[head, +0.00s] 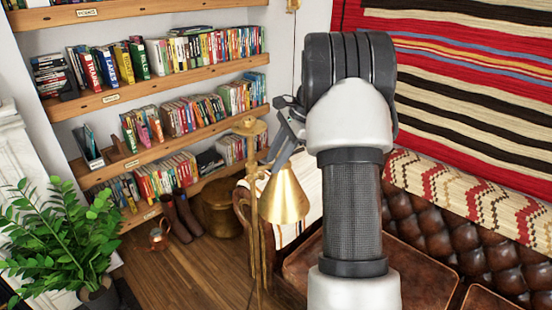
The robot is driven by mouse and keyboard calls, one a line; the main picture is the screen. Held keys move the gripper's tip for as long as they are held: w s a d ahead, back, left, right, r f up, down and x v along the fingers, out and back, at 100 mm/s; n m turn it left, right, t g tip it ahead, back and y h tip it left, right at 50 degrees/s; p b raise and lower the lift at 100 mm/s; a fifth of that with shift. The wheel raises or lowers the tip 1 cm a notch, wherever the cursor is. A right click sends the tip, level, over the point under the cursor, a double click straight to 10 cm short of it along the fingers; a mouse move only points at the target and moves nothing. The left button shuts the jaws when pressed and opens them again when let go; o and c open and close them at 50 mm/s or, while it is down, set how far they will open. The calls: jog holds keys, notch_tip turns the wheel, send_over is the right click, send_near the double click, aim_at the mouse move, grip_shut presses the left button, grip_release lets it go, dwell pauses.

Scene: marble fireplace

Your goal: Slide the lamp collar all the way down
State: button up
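A brass floor lamp stands in the middle of the head view, with a cone shade (285,196) and thin upright poles (256,245). A round brass piece (250,127) sits at the top of the lamp. I cannot clearly make out which small part on the pole is the collar. My gripper (282,130) is at the upper right of the lamp, above the shade and close to the pole. The gripper is partly hidden behind my arm, and its fingers are small and dark. I cannot tell whether they touch the lamp or are apart.
Wooden bookshelves (140,90) with books line the back left wall. A green plant (62,235) stands at lower left. A brown leather sofa (475,245) with a patterned throw is on the right. A brass pot (218,207) and boots (180,216) stand behind the lamp. Wooden floor (180,275) is clear at lower left.

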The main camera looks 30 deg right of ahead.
grip_shut()
notch_tip(320, 180, down, 28)
jog(key=b, duration=1.2)
jog(key=shift+f, duration=0.25)
jog(key=shift+s+f, duration=0.1)
jog(key=shift+s, duration=0.05)
jog(key=shift+c, duration=0.5)
grip_release()
jog(key=shift+o, duration=0.5)
